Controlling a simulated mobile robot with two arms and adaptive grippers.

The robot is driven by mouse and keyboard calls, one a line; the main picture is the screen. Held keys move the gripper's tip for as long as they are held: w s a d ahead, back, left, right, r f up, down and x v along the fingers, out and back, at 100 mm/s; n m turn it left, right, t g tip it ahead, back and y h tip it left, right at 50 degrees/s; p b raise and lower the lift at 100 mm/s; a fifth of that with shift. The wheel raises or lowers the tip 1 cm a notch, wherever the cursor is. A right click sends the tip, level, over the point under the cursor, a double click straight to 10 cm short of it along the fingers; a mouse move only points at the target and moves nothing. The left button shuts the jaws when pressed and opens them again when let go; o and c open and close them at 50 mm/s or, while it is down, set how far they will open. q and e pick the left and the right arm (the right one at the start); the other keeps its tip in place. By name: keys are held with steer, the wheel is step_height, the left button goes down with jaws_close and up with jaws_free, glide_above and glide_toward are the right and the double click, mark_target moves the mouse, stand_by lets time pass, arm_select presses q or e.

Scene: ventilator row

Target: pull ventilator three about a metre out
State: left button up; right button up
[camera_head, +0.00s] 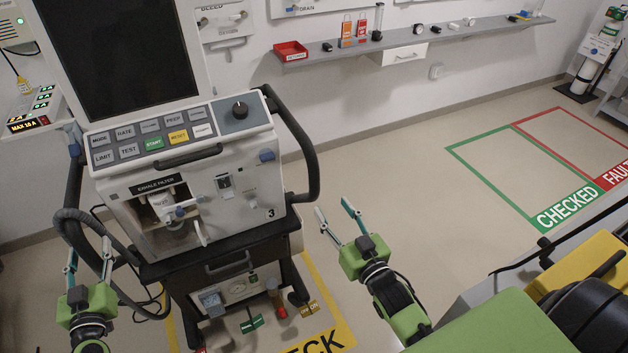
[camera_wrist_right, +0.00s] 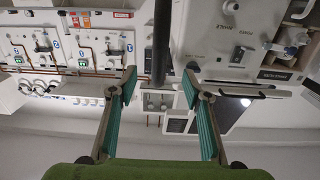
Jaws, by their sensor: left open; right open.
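Ventilator three (camera_head: 180,190), a white unit marked 3 with a dark screen, stands on a black cart at the left of the head view. It has a black side handle on its right (camera_head: 314,165) and one on its left (camera_head: 74,190). My left gripper (camera_head: 88,250) is open and upright, in front of the left handle and hose; I cannot tell whether it touches them. My right gripper (camera_head: 334,208) is open, to the right of and apart from the right handle. In the right wrist view a dark upright bar (camera_wrist_right: 161,45), likely that handle, shows between the open fingertips (camera_wrist_right: 158,86).
A yellow floor outline (camera_head: 335,338) surrounds the cart. Open floor lies right of it, towards the green CHECKED box (camera_head: 520,170) and red FAULT box (camera_head: 585,140). A wall shelf (camera_head: 410,45) holds small items. A green and yellow surface (camera_head: 500,325) fills the lower right.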

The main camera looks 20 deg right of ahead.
mark_target(317, 185)
steer(key=shift+w+r, duration=0.1)
steer(key=shift+w, duration=6.1)
arm_select(q)
jaws_close()
arm_select(e)
jaws_close()
